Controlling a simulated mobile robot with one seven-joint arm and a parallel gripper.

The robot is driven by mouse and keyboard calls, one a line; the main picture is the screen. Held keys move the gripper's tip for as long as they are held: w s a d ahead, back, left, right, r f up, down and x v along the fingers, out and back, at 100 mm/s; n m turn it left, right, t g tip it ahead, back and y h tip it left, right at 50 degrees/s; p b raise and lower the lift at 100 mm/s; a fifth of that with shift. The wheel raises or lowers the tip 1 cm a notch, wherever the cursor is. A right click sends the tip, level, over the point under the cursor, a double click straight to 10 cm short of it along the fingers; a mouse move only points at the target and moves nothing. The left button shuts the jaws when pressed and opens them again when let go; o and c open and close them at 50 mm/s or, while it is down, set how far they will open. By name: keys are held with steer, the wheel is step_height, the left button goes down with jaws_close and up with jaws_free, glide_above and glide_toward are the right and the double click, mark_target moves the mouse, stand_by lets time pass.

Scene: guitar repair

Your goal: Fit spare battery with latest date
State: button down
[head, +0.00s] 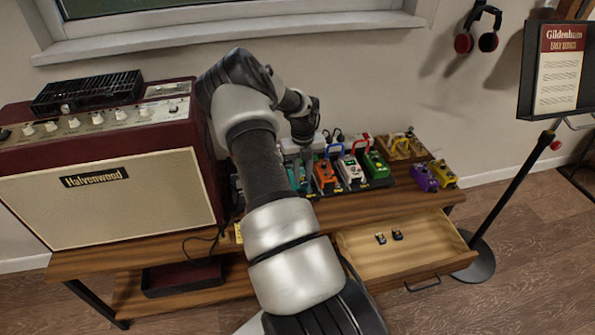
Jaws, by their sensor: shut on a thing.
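My gripper (305,165) points down over the left part of the pedalboard, close to a teal pedal (295,178). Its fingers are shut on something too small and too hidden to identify. Two small dark blocks, which look like batteries (380,238) (398,234), lie apart in the open drawer (440,238). Any dates on them are too small to read. An orange pedal (325,175), a white pedal (351,170) and a green pedal (375,163) stand to the right of my gripper. My arm hides part of the board.
A maroon amplifier (100,185) fills the left of the wooden bench (400,205). A purple pedal (423,178) and a yellow pedal (444,174) stand at the bench's right end. A music stand (510,185) stands right of it. A dark tray (180,278) lies on the lower shelf.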

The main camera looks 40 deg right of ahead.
steer(key=shift+d+f+m, duration=0.25)
steer(key=shift+f+m, duration=0.05)
steer(key=shift+f+b, duration=2.1)
steer(key=shift+f, duration=0.95)
steer(key=shift+s+f+b, duration=0.1)
steer(key=shift+f+b, duration=0.2)
steer(key=shift+f, duration=0.1)
steer(key=c, duration=1.5)
jaws_free()
steer(key=shift+o, duration=0.5)
steer(key=o, duration=0.3)
steer(key=shift+r, duration=0.15)
